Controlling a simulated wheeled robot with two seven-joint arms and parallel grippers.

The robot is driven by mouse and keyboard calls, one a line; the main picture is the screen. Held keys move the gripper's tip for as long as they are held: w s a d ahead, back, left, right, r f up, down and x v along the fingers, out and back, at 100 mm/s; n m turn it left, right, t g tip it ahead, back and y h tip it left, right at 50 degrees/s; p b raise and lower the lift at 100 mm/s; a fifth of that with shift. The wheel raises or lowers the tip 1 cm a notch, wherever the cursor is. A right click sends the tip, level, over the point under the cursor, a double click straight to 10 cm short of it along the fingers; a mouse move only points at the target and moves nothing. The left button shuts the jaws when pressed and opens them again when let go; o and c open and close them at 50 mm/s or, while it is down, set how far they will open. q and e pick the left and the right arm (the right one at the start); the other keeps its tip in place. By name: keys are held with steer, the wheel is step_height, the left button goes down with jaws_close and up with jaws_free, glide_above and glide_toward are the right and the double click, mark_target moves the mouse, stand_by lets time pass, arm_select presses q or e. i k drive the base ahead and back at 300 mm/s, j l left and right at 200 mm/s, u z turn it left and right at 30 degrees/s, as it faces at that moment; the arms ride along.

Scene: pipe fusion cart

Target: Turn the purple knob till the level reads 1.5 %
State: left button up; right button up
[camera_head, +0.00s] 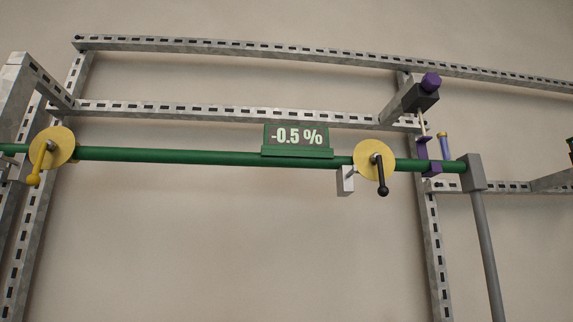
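The purple knob (431,81) sits on top of a dark block (421,98) at the upper right of the head view. A thin rod runs down from the block to a purple bracket (424,149) near the right end of a green pipe (210,155). The level display (297,137) stands on the pipe and reads -0.5 %. The pipe slopes slightly down to the right in the picture. Neither of my grippers is in view.
A yellow disc with a black handle (381,175) is on the pipe left of the bracket. Another yellow disc with a yellow handle (38,162) is at far left. A slotted metal frame (240,108) surrounds the pipe. A grey post (488,255) stands at right.

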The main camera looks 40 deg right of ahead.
mark_target(431, 81)
steer(key=z, duration=1.8)
